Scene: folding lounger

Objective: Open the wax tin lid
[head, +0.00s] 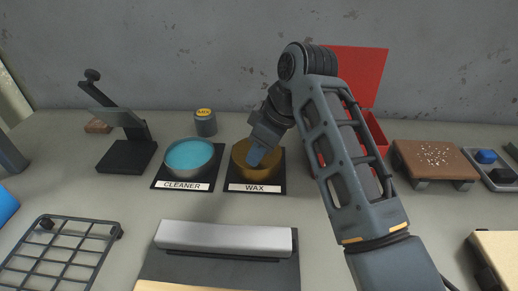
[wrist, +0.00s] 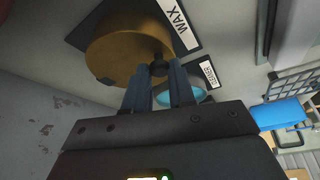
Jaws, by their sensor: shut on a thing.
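The gold wax tin (head: 238,172) stands on a dark base with a white WAX label (head: 255,188), right of the cleaner tin. In the wrist view its round gold lid (wrist: 125,47) fills the upper left, with a small dark knob (wrist: 159,68) on it. My gripper (head: 255,158) reaches down over the tin. In the wrist view my gripper's two blue-grey fingers (wrist: 160,76) are shut on the knob. The lid appears to sit on the tin; I cannot see a gap. My gripper hides part of the tin's top in the head view.
The open cleaner tin (head: 190,156) with blue contents stands close on the left. A small grey jar (head: 205,122) is behind it. A red box (head: 360,65) with its lid raised is behind my arm. A grey bar (head: 225,239) lies in front. A wire rack (head: 62,255) is front left.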

